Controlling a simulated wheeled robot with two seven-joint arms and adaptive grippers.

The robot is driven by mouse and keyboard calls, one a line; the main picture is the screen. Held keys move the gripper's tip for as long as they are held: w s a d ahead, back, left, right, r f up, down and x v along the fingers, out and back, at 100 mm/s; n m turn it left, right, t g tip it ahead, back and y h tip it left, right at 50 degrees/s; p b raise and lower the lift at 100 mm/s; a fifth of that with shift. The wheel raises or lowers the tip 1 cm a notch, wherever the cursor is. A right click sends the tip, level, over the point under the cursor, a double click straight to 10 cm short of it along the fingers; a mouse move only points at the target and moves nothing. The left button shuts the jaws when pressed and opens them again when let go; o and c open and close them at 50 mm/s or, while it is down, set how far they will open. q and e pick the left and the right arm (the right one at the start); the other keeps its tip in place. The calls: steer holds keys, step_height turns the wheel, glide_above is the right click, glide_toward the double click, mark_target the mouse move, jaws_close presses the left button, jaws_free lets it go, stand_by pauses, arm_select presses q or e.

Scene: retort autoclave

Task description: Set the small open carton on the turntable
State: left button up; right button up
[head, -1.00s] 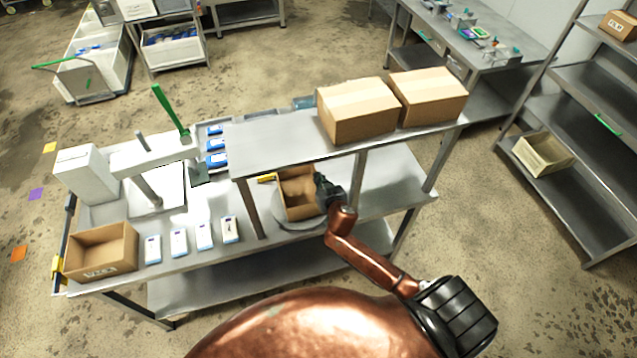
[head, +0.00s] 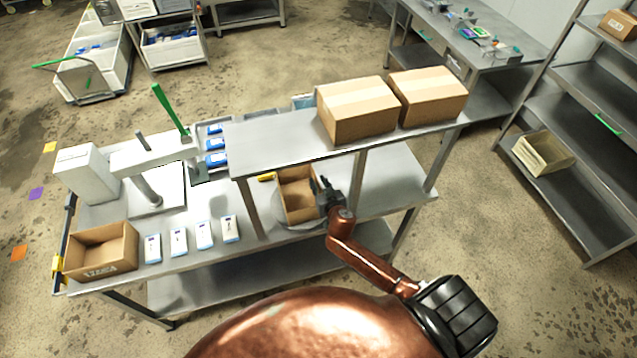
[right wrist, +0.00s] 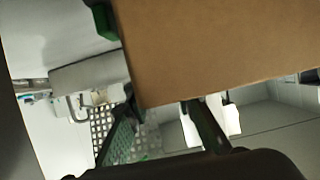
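The small open carton (head: 298,206) stands upright on the round grey turntable (head: 284,222), under the raised shelf. Its inside looks empty. My right gripper (head: 326,186) is at the carton's right side, its fingers spread and apart from each other. In the right wrist view the carton's brown wall (right wrist: 220,50) fills the upper part, just beyond the fingertips (right wrist: 162,108). No carton wall shows clasped between the fingers there; whether a finger still touches it I cannot tell. My left gripper is not in view.
Two closed cartons (head: 356,112) sit on the raised shelf (head: 290,145) above. Another open carton (head: 103,252) stands at the table's left end, beside several white-and-blue packs (head: 204,236). A yellow item (head: 267,177) lies behind the turntable. The tabletop right of the gripper is clear.

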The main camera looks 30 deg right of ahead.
steer(key=shift+s+r, duration=0.15)
steer(key=shift+r, duration=0.05)
steer(key=v, duration=1.1)
steer(key=shift+s, duration=0.35)
